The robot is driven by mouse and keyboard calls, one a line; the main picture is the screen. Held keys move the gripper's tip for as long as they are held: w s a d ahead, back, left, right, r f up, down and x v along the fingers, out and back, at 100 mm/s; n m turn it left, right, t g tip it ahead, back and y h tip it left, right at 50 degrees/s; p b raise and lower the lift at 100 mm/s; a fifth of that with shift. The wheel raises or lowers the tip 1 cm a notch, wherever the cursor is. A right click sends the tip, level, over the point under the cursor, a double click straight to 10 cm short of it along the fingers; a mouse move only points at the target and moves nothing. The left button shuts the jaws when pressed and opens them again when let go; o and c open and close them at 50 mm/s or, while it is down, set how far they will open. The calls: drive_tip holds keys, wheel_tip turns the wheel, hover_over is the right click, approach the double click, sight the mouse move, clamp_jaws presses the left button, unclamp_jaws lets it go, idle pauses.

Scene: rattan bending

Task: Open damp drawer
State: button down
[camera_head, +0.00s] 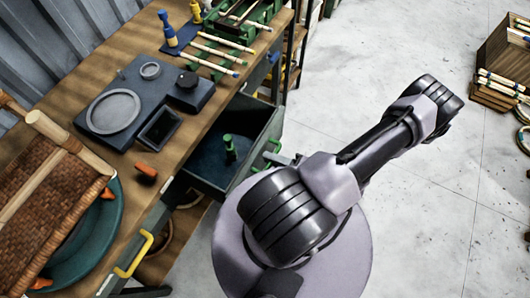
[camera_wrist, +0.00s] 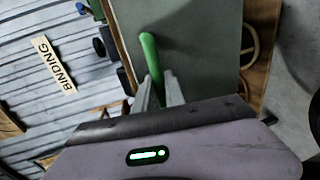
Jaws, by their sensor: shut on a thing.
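A dark grey drawer (camera_head: 262,117) with a green handle is pulled out from under the workbench in the head view. Its blue-grey inside shows, with a green peg-like item (camera_head: 230,148) standing in it. The green handle (camera_head: 272,152) is on the drawer's front, beside my gripper (camera_head: 288,160). In the wrist view the grey drawer front (camera_wrist: 205,45) fills the middle, and my gripper (camera_wrist: 159,88) is shut on the green handle (camera_wrist: 150,52). My arm hides part of the drawer's near side in the head view.
The workbench (camera_head: 75,92) carries a dark device, a woven panel and pale rods. Another drawer with a yellow handle (camera_head: 135,254) is at lower left. Crates of rods (camera_head: 497,75) stand far right. Open concrete floor (camera_head: 345,50) lies right of the bench.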

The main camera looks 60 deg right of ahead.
drive_tip(key=shift+s, duration=0.65)
drive_tip(key=c, duration=1.4)
unclamp_jaws()
drive_tip(key=shift+d, duration=0.1)
drive_tip(key=p+v, duration=0.3)
drive_tip(key=v, duration=1.4)
drive_tip(key=shift+s, duration=0.2)
drive_tip(key=shift+d, duration=0.1)
